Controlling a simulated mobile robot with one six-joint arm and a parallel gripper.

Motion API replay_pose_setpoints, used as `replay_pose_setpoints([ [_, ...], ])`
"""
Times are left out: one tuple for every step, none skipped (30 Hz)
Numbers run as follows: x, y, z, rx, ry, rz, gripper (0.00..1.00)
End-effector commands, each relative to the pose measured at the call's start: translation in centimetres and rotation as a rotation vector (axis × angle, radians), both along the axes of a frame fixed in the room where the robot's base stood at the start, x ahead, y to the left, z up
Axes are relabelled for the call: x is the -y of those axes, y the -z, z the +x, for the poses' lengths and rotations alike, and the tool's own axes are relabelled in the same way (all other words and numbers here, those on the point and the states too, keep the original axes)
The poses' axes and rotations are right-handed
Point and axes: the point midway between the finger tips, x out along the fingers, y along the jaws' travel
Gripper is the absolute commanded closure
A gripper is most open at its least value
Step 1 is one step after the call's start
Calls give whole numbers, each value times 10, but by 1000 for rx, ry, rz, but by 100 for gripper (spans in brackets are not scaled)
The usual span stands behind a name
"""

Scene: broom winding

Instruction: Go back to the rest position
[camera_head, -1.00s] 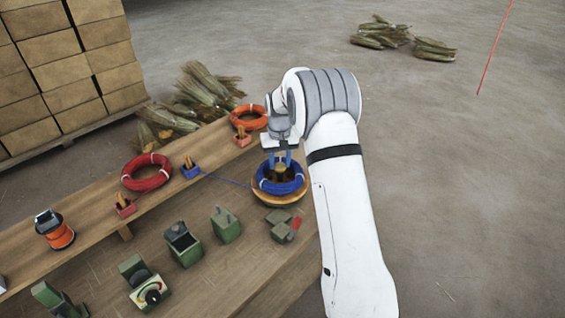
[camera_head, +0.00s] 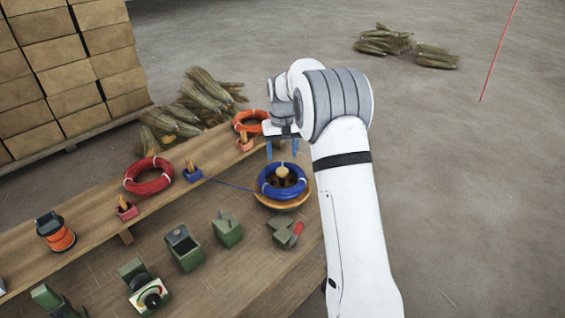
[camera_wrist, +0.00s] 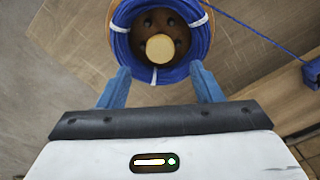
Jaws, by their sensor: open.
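My gripper (camera_head: 282,150) is open and empty, above and a little behind the blue coil in the head view. The blue coil (camera_head: 270,192) lies around the hub of a round wooden spool (camera_head: 281,206) on the bench. In the wrist view the blue coil (camera_wrist: 120,45) shows at the top, with the tan hub cap (camera_wrist: 160,48) in its middle. My two blue fingers (camera_wrist: 160,88) stand apart below it in that view, with nothing between them. A blue cord (camera_head: 228,185) runs left from the coil to a small blue block (camera_head: 192,172).
A red coil (camera_head: 148,188) and an orange coil (camera_head: 236,122) lie on the raised shelf. Green devices (camera_head: 184,248) stand on the lower bench (camera_head: 235,290). Stacked boxes (camera_head: 70,60) and straw bundles (camera_head: 205,95) are behind.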

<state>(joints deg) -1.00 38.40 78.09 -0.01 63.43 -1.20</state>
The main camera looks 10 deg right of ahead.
Motion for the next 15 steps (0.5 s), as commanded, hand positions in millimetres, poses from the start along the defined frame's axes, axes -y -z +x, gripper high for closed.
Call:
replay_pose_setpoints([
  [0,-7,1,3,0,0,41],
  [0,-10,1,2,0,0,41],
  [0,-14,1,1,0,0,41],
  [0,-16,1,0,0,0,41],
  [0,-18,1,1,0,0,41],
  [0,-21,1,1,0,0,41],
  [0,-22,1,1,0,0,41],
  [0,-22,1,0,0,0,41],
  [0,-23,1,0,0,0,41],
  [0,-23,1,0,0,0,41],
  [0,-23,1,0,0,0,41],
  [0,-23,1,0,0,0,41],
  [0,-23,1,0,0,0,41],
  [0,-23,1,0,0,0,41],
  [0,-23,0,0,0,0,41],
])
